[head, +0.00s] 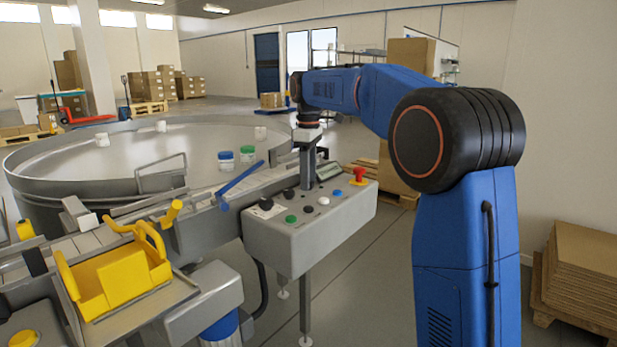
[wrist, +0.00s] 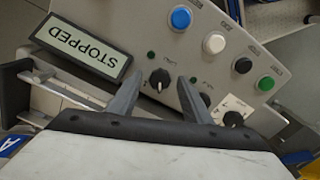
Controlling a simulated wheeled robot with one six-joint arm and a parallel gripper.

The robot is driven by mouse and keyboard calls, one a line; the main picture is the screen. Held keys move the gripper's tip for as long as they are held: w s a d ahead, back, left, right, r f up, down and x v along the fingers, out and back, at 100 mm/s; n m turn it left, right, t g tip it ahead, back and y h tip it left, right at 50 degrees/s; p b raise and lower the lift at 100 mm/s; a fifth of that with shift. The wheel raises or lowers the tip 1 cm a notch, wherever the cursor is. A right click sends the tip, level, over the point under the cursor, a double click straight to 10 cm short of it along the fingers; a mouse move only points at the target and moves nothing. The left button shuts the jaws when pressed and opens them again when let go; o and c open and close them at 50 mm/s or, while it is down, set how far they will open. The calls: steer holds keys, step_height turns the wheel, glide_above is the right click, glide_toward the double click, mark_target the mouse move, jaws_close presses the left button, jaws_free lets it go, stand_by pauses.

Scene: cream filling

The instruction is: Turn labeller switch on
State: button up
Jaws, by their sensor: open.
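The grey control panel (head: 285,243) carries several switches and buttons. In the wrist view, a black rotary switch (wrist: 159,79) with a small dark green lamp beside it lies between my open fingertips (wrist: 158,90), apparently untouched. A second black switch (wrist: 205,99) is partly behind the right finger. A larger black selector (wrist: 232,119) on a white plate is farther right. The labels are too small to read, so I cannot tell which switch is the labeller's. My gripper (head: 308,187) points down over the panel in the head view. The display (wrist: 83,46) reads STOPPED.
Blue (wrist: 181,18), white (wrist: 214,43), black (wrist: 243,65) and green (wrist: 265,83) buttons line the panel. A red emergency knob (head: 359,175) stands at its right end. A round steel table (head: 60,160) and a yellow holder (head: 115,280) are left. Floor in front is clear.

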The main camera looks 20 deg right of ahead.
steer(key=c, duration=1.1)
steer(key=shift+o, duration=0.2)
steer(key=m, duration=0.5)
steer(key=shift+m, duration=0.4)
steer(key=m, duration=0.5)
steer(key=shift+m, duration=0.4)
steer(key=o, duration=1.1)
steer(key=shift+c, duration=0.2)
